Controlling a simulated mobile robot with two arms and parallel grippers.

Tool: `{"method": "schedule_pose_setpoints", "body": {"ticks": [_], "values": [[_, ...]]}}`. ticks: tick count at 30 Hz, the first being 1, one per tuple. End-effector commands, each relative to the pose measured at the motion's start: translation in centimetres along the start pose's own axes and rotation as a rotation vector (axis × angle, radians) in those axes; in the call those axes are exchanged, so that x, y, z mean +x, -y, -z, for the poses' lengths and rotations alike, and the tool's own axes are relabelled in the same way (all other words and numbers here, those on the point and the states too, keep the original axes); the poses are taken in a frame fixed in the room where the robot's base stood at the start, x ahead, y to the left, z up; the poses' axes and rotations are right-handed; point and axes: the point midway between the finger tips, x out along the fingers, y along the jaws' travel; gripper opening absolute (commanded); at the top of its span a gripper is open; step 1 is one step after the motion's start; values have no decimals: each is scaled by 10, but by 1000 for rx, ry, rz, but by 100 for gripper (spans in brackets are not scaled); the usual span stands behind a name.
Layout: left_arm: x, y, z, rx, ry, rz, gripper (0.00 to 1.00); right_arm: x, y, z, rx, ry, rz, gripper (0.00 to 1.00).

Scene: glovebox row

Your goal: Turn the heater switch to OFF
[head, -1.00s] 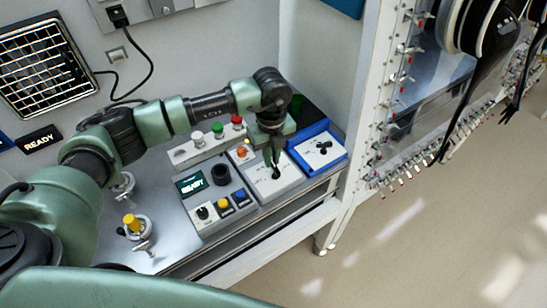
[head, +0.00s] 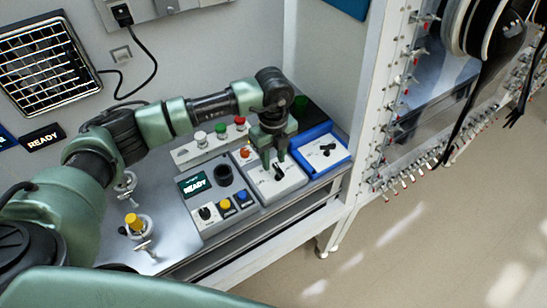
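A pale switch box (head: 284,187) with a black knob (head: 278,174) stands on the metal bench, between a grey control panel and a blue-framed box. My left gripper (head: 274,164) points down over this box, its two fingers spread apart around or just above the black knob. Whether the fingers touch the knob is too small to tell. The markings on the box are too small to read, so I cannot tell which box is the heater switch or its setting. My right gripper is not in view.
The blue-framed box (head: 340,160) with a black lever stands close on the right. The grey panel (head: 211,222) with a READY screen and buttons is on the left. Behind is a strip with green and red buttons (head: 184,157). A white post (head: 358,130) rises at the bench's right end.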

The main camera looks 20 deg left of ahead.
Motion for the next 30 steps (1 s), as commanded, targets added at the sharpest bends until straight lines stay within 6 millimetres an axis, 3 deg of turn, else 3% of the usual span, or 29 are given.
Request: {"method": "schedule_pose_setpoints", "body": {"ticks": [8,21,30], "values": [[-1,0,1,1,-1,-1,33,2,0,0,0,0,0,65],[-65,1,0,1,1,2,33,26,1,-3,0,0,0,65],[-78,0,0,1,-1,-1,33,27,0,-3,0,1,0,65]]}}
